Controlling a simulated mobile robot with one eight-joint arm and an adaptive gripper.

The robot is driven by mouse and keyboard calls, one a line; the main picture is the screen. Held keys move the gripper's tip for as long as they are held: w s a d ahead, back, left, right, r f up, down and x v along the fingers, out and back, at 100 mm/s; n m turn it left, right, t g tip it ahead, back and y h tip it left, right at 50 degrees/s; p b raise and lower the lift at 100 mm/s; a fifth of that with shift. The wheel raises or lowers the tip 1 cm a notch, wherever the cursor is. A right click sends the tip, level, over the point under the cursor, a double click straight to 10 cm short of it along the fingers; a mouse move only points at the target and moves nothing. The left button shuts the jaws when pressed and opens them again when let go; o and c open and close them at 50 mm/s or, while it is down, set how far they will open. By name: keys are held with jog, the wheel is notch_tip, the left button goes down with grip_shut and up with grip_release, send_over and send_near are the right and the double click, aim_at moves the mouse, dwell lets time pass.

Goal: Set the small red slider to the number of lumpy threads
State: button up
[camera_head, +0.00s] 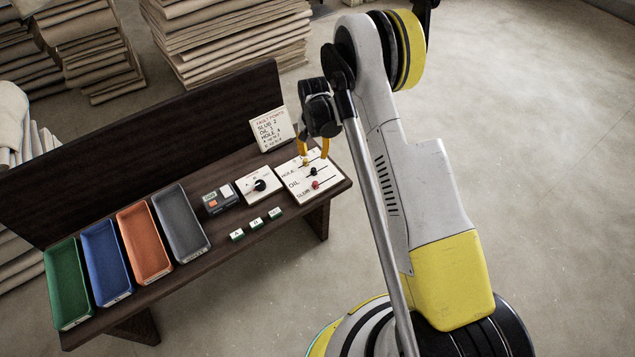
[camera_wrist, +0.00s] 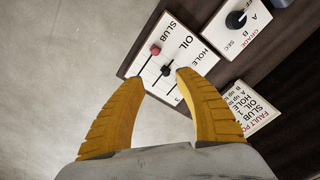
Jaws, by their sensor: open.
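The small red slider (camera_head: 315,185) sits on the slot marked SLUB of a white panel (camera_head: 299,194) at the bench's right end. It also shows in the wrist view (camera_wrist: 155,50), near the SLUB lettering. A black slider (camera_wrist: 166,70) is on the OIL slot beside it. The third slider, on the HOLE slot, is hard to make out near my fingers. My gripper (camera_head: 315,153) is open and empty, its yellow fingers pointing down at the panel's HOLE side. In the wrist view the fingertips (camera_wrist: 162,79) are apart, with the red slider beyond them, untouched.
A fault points card (camera_head: 269,129) stands behind the panel; its numbers are too small to read surely. A dial panel (camera_head: 258,184) and several green lettered blocks (camera_head: 255,223) are to the left. Green, blue, orange (camera_head: 145,243) and grey trays line the bench.

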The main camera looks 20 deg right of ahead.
aim_at(316, 182)
jog(key=f+b, duration=0.1)
jog(key=f, duration=0.4)
jog(key=f+b, duration=0.2)
jog(key=f, duration=0.3)
jog(key=s+f+b, duration=0.1)
jog(key=f, duration=0.4)
jog(key=shift+f, duration=0.35)
jog(key=shift+d, duration=0.1)
grip_shut()
